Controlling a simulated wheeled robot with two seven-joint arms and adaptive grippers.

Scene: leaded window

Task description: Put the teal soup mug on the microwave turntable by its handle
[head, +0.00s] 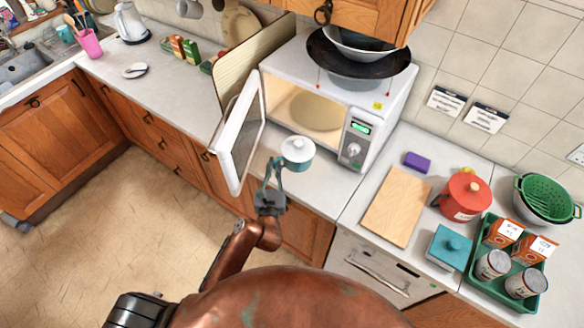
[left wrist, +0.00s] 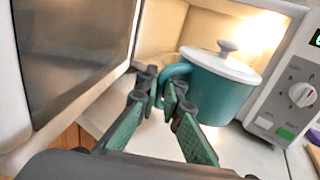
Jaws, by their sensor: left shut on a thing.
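The teal soup mug (head: 298,163) has a white lid with a knob and is upright in front of the open microwave (head: 335,92). In the left wrist view the mug (left wrist: 222,95) has its handle (left wrist: 168,76) toward me. My left gripper (head: 273,172) is shut on that handle; its fingers also show in the left wrist view (left wrist: 161,92). I cannot tell whether the mug touches the counter. The round turntable (head: 308,111) is inside the lit microwave and looks empty. My right gripper is not in view.
The microwave door (head: 240,132) stands open left of the mug, close to my arm. Bowls and a dark pan (head: 330,60) are stacked on the microwave. A cutting board (head: 396,205), red pot (head: 463,197) and green tray (head: 478,282) stand to the right.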

